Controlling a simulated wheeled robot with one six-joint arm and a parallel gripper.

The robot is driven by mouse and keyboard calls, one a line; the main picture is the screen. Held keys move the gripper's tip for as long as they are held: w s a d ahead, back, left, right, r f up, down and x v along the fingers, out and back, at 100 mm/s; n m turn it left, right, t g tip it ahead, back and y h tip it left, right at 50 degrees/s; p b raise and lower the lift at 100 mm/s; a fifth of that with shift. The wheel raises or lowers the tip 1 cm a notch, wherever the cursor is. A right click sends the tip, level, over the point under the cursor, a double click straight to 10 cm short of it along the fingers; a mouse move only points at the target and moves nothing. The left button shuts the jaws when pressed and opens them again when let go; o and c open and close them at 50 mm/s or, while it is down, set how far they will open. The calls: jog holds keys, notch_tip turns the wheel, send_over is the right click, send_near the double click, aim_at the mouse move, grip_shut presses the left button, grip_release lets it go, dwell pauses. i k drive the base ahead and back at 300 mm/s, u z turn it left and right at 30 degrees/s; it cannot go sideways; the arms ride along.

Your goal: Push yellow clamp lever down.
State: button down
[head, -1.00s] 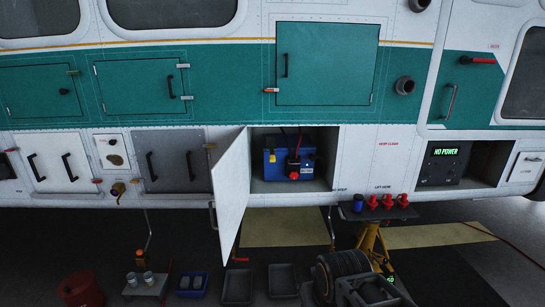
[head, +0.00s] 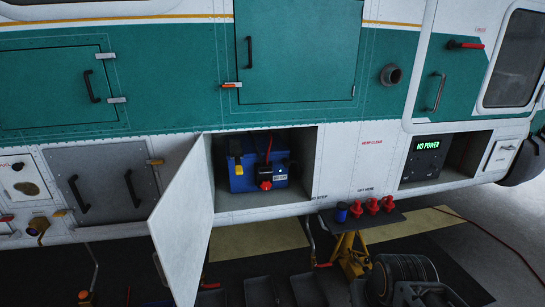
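The blue battery (head: 262,180) sits in the open bay in the lower side of the helicopter. A small yellow piece (head: 238,169), which looks like the clamp lever, shows at the battery's upper left front. It is too small to tell its exact angle. A red knob (head: 265,184) is on the battery's front, with a red cable (head: 269,147) above it. A dark part stands at the battery's right side. My gripper is not in view.
The white bay door (head: 183,221) stands open to the left, sticking outward. A small stand (head: 388,222) holds red plugs and a blue item to the right. A dark ribbed reel (head: 402,272) is in front. A panel (head: 427,145) reads NO POWER.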

aim_at(238, 167)
jog(key=z, duration=0.05)
jog(key=i, duration=0.75)
jog(key=u, duration=1)
jog(key=i, duration=0.55)
jog(key=u, duration=0.6)
